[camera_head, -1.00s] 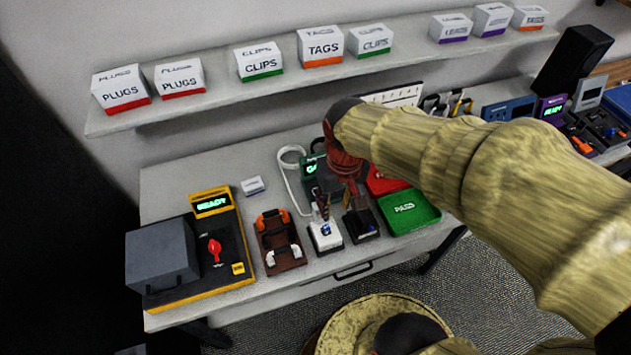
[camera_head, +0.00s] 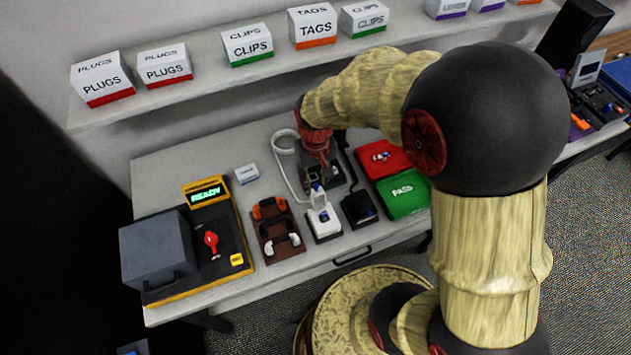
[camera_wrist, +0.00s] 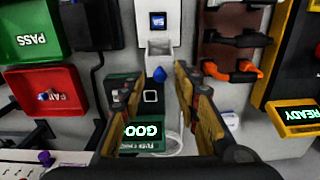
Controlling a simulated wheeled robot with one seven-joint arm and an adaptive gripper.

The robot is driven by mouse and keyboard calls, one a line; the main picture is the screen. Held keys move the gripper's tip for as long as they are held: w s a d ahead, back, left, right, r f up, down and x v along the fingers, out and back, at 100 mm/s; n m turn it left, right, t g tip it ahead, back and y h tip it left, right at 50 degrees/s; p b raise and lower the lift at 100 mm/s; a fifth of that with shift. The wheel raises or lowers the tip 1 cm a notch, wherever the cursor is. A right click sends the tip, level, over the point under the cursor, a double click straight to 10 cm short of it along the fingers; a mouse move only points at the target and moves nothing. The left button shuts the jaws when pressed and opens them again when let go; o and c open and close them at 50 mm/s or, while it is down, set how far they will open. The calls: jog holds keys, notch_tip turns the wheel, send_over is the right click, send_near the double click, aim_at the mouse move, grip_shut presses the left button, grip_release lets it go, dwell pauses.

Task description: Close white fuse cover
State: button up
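The white fuse box (camera_head: 323,224) stands near the table's front edge, between a brown rack and a black box. Its white cover (camera_head: 317,197) appears raised at the back of the box. In the wrist view the white box (camera_wrist: 158,18) has a small blue-lit window, and the white cover (camera_wrist: 159,48) points toward me with a blue knob (camera_wrist: 160,74) at its end. My gripper (camera_wrist: 161,78) is open, its two fingers on either side of the knob with gaps visible. In the head view my gripper is behind the cover, largely hidden by my red wrist.
The black box (camera_head: 358,207) stands close to the right. The green PASS tray (camera_head: 404,194) and red FAIL tray (camera_head: 382,157) lie beyond it. The brown rack (camera_head: 277,230) and yellow-black READY station (camera_head: 238,245) are left. The green-lit checker (camera_wrist: 150,132) and white cable (camera_head: 287,165) are behind.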

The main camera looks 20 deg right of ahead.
jog(key=shift+f, duration=0.25)
jog(key=shift+c, duration=0.6)
grip_shut()
